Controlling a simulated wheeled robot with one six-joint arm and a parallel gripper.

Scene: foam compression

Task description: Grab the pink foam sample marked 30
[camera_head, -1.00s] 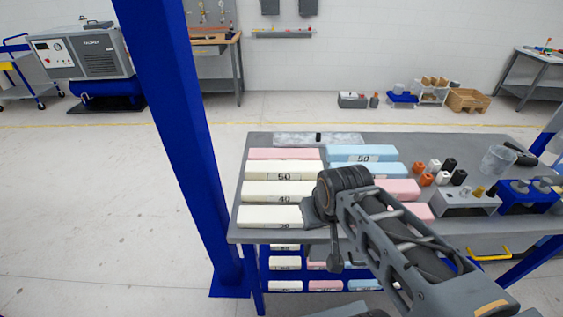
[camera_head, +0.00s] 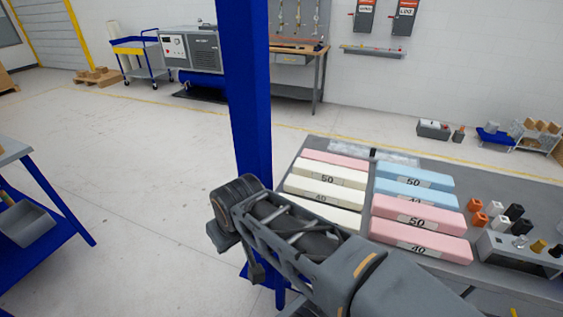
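Three pink foam blocks lie on the grey table. One pink block (camera_head: 335,160) is at the back of the left column, and its marking cannot be read. A pink block marked 50 (camera_head: 390,207) and one marked 40 (camera_head: 385,231) are at the front of the right column. I can read no 30 on any pink block. My arm crosses the front of the table, and my gripper (camera_head: 222,238) is left of the table's edge, away from the blocks. Its fingers are too unclear to show whether they are open or shut.
Cream blocks (camera_head: 325,178) lie in the left column, partly behind my arm. Blue blocks (camera_head: 414,177) lie behind the pink ones. A blue post (camera_head: 247,100) stands close behind my gripper. Small orange, white and black pieces (camera_head: 497,208) and a grey holder (camera_head: 515,250) are at the right.

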